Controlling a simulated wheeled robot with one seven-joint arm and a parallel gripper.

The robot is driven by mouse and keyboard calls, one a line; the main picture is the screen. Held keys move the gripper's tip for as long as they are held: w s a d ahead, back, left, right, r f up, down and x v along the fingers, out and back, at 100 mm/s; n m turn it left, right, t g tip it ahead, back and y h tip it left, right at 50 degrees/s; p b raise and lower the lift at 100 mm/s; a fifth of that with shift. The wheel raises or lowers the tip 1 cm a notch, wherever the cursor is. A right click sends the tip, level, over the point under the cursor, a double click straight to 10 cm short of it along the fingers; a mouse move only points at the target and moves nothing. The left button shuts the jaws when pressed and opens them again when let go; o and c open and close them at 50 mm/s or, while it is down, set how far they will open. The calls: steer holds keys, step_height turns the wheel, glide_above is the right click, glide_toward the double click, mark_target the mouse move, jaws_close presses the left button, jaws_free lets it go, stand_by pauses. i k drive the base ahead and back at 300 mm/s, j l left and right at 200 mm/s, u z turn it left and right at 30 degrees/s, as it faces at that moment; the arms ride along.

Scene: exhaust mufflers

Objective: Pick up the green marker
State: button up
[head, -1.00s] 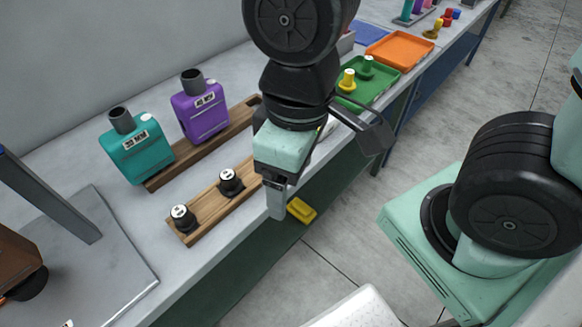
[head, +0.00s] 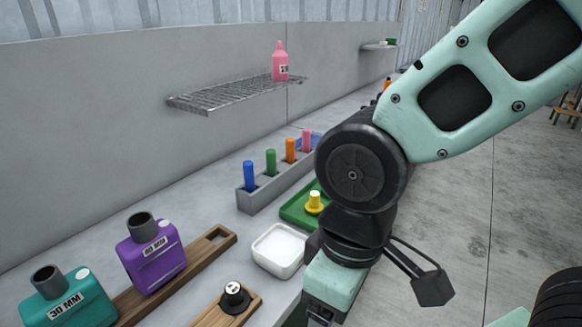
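The green marker (head: 271,162) stands upright in a slot of a grey holder (head: 280,192) at the back of the bench, between a blue marker (head: 249,175) and an orange marker (head: 290,150). A pink marker (head: 306,140) stands at the holder's far end. My gripper (head: 320,316) is low in the head view, in front of and to the right of the holder, well apart from the green marker. Its fingertips are cut off by the bottom edge, so its opening is hidden.
A white dish (head: 278,250) and a green tray (head: 296,212) with a yellow knobbed piece (head: 314,202) lie in front of the holder. Purple (head: 152,255) and teal (head: 68,300) mufflers stand at left. A wire shelf (head: 235,94) with a pink bottle (head: 280,62) hangs above.

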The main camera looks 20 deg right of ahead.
mark_target(271, 159)
steer(key=u, duration=2.05)
steer(key=l+z, duration=0.1)
steer(key=z, duration=1.85)
steer(key=i+l+u, duration=0.5)
steer(key=l+u, duration=0.25)
steer(key=l, duration=0.15)
steer(key=i+l+u, duration=0.3)
steer(key=k+l, duration=0.1)
